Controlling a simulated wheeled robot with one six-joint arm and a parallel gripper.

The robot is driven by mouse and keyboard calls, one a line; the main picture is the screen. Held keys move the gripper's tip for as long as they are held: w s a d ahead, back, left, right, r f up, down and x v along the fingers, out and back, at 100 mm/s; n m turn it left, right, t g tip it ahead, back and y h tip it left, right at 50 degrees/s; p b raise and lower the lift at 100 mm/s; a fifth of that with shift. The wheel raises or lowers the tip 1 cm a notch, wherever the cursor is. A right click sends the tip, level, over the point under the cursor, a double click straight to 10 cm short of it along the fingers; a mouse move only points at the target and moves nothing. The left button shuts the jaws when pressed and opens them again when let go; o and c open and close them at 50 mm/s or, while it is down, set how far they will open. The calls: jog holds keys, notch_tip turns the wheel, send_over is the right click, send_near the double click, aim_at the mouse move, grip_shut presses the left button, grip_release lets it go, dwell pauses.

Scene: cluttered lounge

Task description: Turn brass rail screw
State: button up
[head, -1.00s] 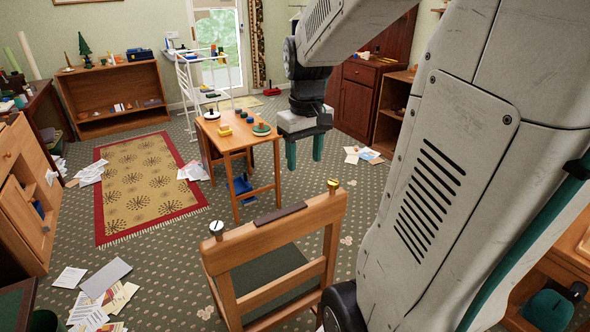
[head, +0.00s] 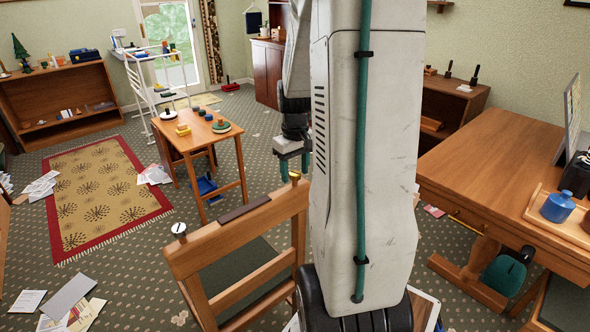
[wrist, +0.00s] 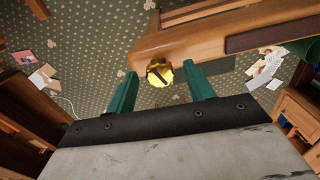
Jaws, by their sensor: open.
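The brass rail screw (head: 295,176) stands on top of the right end of a wooden chair's top rail (head: 230,215). In the wrist view the brass screw (wrist: 159,74) shows its round gold head with a dark slot. My gripper (head: 294,163) is open close above the screw, its two green fingers pointing down. In the wrist view the fingers lie on either side of the screw head, with gaps between; I cannot tell how far down they reach. A silver screw (head: 179,230) stands at the rail's left end. My arm hides part of the chair.
A dark strip (head: 245,206) lies on the middle of the rail. A small wooden table (head: 200,139) with toys stands behind the chair. A desk (head: 490,175) stands at right. Papers (head: 70,300) lie on the floor at left.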

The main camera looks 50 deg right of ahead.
aim_at(295, 173)
jog(key=shift+f, duration=0.1)
jog(key=c, duration=1)
jog(key=m, duration=0.4)
jog(key=shift+m, duration=0.3)
jog(key=o, duration=1)
notch_tip(295, 173, up, 8)
jog(key=shift+f, duration=0.1)
